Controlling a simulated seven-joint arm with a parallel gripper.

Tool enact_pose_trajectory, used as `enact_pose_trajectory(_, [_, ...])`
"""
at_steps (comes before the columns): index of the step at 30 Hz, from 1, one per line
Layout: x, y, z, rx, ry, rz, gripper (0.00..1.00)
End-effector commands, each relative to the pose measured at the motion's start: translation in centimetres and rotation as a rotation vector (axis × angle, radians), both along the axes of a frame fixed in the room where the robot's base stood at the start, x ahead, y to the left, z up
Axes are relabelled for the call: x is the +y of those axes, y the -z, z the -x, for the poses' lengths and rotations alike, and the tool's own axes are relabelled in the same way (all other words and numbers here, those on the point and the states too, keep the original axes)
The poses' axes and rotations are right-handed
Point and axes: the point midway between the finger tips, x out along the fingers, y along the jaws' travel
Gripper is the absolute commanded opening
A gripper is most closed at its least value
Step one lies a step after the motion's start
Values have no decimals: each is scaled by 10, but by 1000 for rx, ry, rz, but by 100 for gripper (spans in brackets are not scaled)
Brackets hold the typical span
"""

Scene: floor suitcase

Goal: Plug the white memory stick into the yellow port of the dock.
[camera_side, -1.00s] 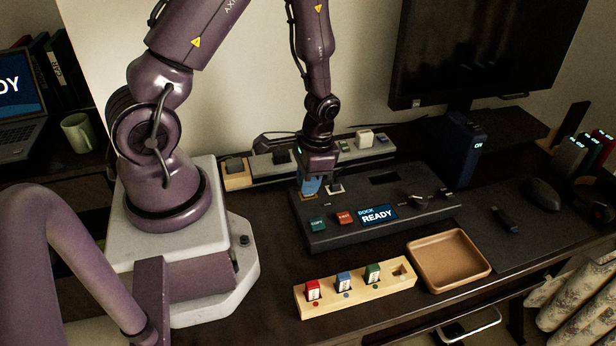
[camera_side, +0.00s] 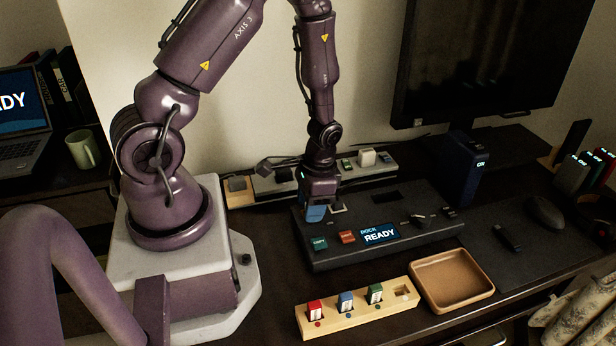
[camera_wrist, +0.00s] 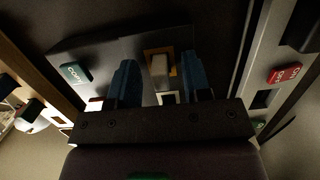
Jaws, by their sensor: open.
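The dock (camera_side: 350,252), a dark panel reading READY, lies on the desk behind the wooden rack. My gripper (camera_side: 316,214), with blue fingers, is low over the dock's left end. In the wrist view, the open fingers (camera_wrist: 160,83) stand on either side of the white memory stick (camera_wrist: 159,70), with gaps between. The stick stands at the yellow port (camera_wrist: 173,68), whose yellow edge shows beside and behind it. I cannot tell how deep it sits. The gripper hides the stick in the side view. A white-framed port (camera_side: 338,208) is just right of the fingers.
The wooden rack (camera_side: 345,321) in front holds red (camera_side: 315,309), blue (camera_side: 346,301) and green (camera_side: 375,293) sticks; its right slot is empty. A tan tray (camera_side: 451,306) is beside it. A power strip (camera_side: 295,180) runs behind the dock. A monitor (camera_side: 480,60) stands behind right.

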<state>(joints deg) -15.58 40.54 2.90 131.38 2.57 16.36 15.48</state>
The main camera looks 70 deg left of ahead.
Motion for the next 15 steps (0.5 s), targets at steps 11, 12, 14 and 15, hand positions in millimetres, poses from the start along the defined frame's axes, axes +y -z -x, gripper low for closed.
enact_pose_trajectory(11, [1, -58, -2, -9, -1, -3, 45])
enact_pose_trajectory(12, [1, -66, -2, -9, -1, -3, 45])
enact_pose_trajectory(14, [1, -78, -1, -8, 0, -3, 45])
enact_pose_trajectory(15, [1, -86, -1, -8, 0, -3, 45])
